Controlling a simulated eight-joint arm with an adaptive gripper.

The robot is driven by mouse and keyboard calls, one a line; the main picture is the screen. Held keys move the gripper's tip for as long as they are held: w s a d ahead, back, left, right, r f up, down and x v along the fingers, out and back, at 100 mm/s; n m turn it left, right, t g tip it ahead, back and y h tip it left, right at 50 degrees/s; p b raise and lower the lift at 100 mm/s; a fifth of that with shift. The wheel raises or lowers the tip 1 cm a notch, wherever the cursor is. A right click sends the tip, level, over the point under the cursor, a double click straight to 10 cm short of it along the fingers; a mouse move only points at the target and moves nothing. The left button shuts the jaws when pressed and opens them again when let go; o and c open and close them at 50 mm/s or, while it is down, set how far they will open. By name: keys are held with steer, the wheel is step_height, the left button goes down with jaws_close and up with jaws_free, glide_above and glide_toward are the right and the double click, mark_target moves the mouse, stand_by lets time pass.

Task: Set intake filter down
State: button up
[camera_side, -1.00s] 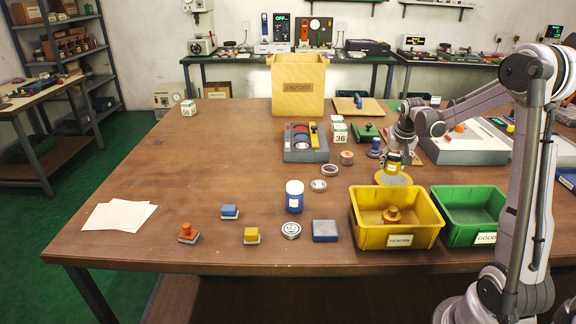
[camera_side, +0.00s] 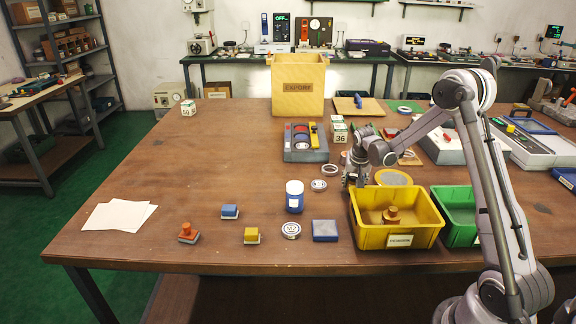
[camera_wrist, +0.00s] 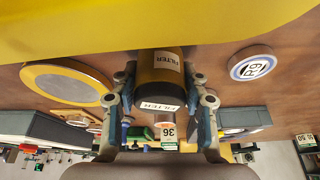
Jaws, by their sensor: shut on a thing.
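The intake filter (camera_wrist: 158,72) is a dark cylinder with a yellow band and white FILTER labels, seen in the wrist view. My gripper (camera_wrist: 160,84) is shut on it, one finger on each side. In the side view my gripper (camera_side: 355,181) is low over the table, just behind the yellow bin's left rear corner. There the filter is mostly hidden by my gripper and the bin. I cannot tell whether it touches the table. A round yellow-rimmed pad (camera_side: 393,178) lies empty to the right of my gripper; it also shows in the wrist view (camera_wrist: 40,78).
The yellow bin (camera_side: 398,232), holding an orange-brown part (camera_side: 391,215), stands right in front of my gripper. The green bin (camera_side: 456,230) is beside it. A blue-and-white jar (camera_side: 294,197) and a grey tray (camera_side: 305,153) are to the left. The left table area is mostly clear.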

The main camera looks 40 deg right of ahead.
steer(key=shift+f, duration=0.4)
steer(key=shift+f, duration=0.1)
steer(key=o, duration=1.2)
steer(key=shift+c, duration=0.2)
steer(key=v, duration=1.2)
steer(key=s+a+r+n+t+y, duration=0.1)
steer(key=s+a+r+n, duration=0.25)
steer(key=a, duration=0.45)
steer(key=s+a+r+n+t, duration=0.1)
steer(key=s+a+r+n, duration=0.2)
steer(key=a, duration=0.5)
steer(key=s+a+n+t+y, duration=0.2)
steer(key=s+a+n, duration=0.2)
steer(key=s+a, duration=0.5)
steer(key=shift+a+y, duration=0.3)
steer(key=shift+a, duration=0.8)
